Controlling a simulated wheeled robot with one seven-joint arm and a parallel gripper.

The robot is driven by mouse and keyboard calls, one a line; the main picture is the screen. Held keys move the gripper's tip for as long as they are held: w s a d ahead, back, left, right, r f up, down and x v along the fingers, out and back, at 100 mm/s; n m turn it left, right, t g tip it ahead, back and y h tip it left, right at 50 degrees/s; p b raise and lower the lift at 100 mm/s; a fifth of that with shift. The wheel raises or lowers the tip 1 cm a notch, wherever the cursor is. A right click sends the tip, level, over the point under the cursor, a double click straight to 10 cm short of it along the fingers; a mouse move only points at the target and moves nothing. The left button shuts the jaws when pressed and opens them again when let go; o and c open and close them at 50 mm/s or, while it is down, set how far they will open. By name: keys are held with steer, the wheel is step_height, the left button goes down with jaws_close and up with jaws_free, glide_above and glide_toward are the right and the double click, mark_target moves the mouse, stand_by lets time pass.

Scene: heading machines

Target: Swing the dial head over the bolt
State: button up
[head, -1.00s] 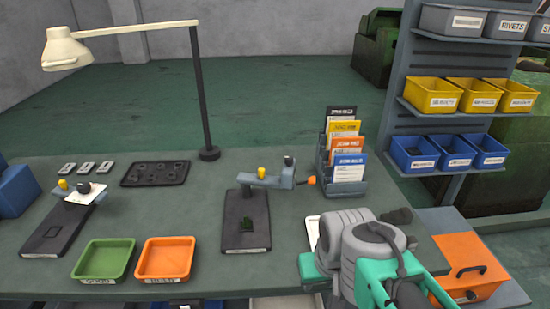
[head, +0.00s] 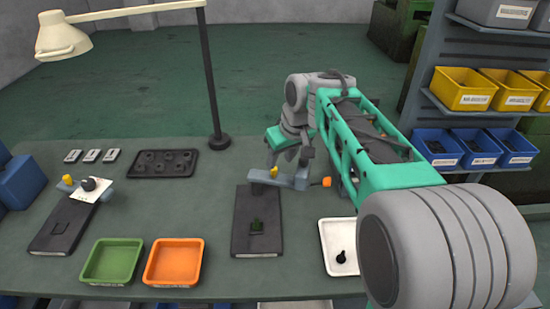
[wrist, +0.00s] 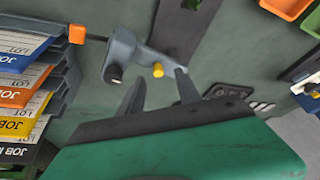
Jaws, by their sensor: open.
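The middle gauge fixture has a dark base plate (head: 243,205) with a small dark green piece, perhaps the bolt's seat or bolt (head: 257,226), near its front. The head is off to the side of the green piece. My gripper (wrist: 160,77) is open and empty behind and above the head. In the wrist view the swing head (wrist: 122,58) and its yellow knob (wrist: 157,70) show just beyond the fingers.
A second fixture (head: 62,225) stands at left. Green (head: 112,262) and orange (head: 174,262) trays are at the front. A white tray (head: 330,232) holds a dark bolt-like part (head: 341,256). The card rack (wrist: 60,85) is close beside my gripper. A lamp post (head: 212,85) stands behind.

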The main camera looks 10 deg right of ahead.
mark_target(275, 170)
steer(key=x, duration=0.2)
steer(key=w+x, duration=0.1)
steer(key=x, duration=0.2)
steer(key=p+x, duration=0.1)
steer(key=x, duration=0.1)
steer(key=shift+w, duration=0.35)
jaws_close()
stand_by(1.1)
